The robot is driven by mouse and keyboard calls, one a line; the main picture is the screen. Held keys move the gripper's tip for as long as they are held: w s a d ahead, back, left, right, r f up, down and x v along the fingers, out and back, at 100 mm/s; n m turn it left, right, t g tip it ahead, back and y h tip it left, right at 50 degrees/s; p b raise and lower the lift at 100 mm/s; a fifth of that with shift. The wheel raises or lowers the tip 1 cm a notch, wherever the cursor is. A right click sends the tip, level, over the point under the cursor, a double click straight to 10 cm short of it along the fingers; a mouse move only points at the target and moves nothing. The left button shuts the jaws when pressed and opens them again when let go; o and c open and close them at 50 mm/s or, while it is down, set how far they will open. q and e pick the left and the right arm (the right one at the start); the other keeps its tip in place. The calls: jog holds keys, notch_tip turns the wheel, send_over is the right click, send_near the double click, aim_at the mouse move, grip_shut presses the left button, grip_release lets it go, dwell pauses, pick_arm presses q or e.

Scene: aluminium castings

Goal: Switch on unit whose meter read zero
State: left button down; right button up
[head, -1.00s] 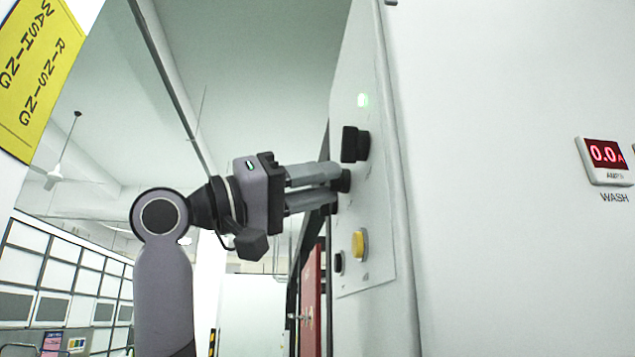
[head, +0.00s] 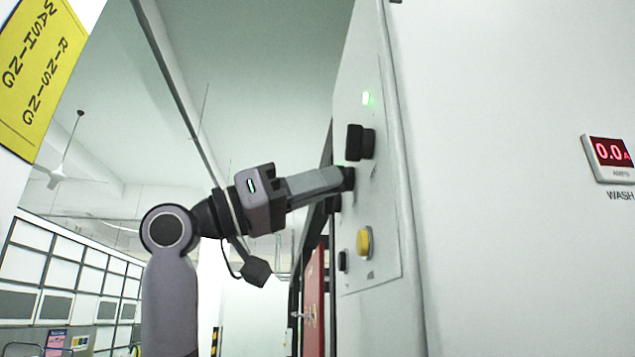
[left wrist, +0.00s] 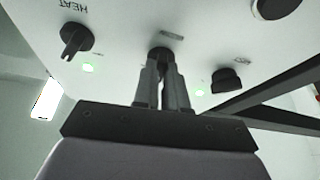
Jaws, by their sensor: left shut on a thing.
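My left gripper (head: 345,180) is shut on a dark knob on the white control panel (head: 385,200). In the left wrist view, its fingers (left wrist: 162,65) close around the middle knob (left wrist: 161,52), whose label is too blurred to read. The fingers hide most of that knob. A knob marked HEAT (left wrist: 76,40) is on one side and another dark knob (left wrist: 226,79) on the other. Green lamps glow near the left knob (left wrist: 88,68) and the right knob (left wrist: 200,92). A red digital meter (head: 609,152), labelled WASH, reads 0.0 A. My right gripper is out of view.
A yellow sign (head: 40,75) reading WASHING RINSING is at upper left. A red panel (head: 314,300) stands behind the cabinet edge. Open space lies left of the cabinet.

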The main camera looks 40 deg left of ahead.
pick_arm(q)
jog(key=shift+w+a+r+m+g+h, duration=0.1)
jog(key=shift+m+g+h, duration=0.6)
jog(key=shift+m, duration=1.15)
jog(key=shift+w+a+m+g+h, duration=0.1)
jog(key=shift+m+g+h, duration=0.6)
jog(key=shift+m, duration=1.1)
jog(key=shift+w+a+r+m+g+h, duration=0.1)
jog(key=shift+m+g+h, duration=0.55)
jog(key=shift+m, duration=1.2)
jog(key=shift+g, duration=0.25)
jog(key=c, duration=1.2)
grip_release()
jog(key=shift+w+d+f+m, duration=0.1)
jog(key=shift+d+m, duration=0.1)
jog(key=shift+m, duration=0.1)
jog(key=shift+b+v, duration=0.95)
jog(key=shift+v, duration=2.65)
